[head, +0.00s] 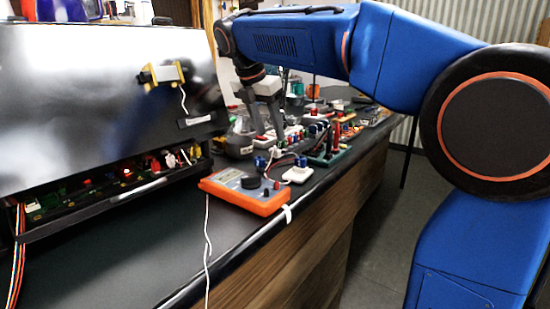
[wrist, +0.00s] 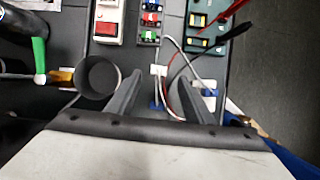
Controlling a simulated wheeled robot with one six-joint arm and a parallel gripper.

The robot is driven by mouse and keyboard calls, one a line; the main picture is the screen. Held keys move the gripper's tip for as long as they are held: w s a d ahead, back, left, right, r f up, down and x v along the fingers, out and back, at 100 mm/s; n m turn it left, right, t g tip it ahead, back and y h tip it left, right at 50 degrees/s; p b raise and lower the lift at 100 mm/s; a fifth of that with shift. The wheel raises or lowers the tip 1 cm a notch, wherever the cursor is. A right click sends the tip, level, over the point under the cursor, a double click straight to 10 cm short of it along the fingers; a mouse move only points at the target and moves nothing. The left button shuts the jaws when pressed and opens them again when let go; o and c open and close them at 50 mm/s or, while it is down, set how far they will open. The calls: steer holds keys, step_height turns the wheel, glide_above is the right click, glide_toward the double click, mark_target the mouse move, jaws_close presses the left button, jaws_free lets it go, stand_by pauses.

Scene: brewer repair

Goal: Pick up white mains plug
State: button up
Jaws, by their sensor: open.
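A small white piece that looks like the mains plug (wrist: 158,71) shows in the wrist view, with a pale cable curving up and right from it. It appears between the two fingertips of my gripper (wrist: 160,78), which is open and empty. I cannot tell how far below the fingers it lies. In the head view my gripper (head: 264,118) points down over the crowded bench, and the plug is too small there to pick out with certainty.
A dark round cup (wrist: 97,78) stands close to my left finger. A red-switched white block (wrist: 109,22) lies beyond. Red and dark leads run beside the right finger. An orange multimeter (head: 244,190) lies near the bench's front edge. A large dark-cased machine (head: 110,95) stands left.

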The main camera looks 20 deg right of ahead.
mark_target(275, 149)
steer(key=shift+x, duration=2.85)
steer(key=shift+w, duration=0.1)
steer(key=c, duration=1.1)
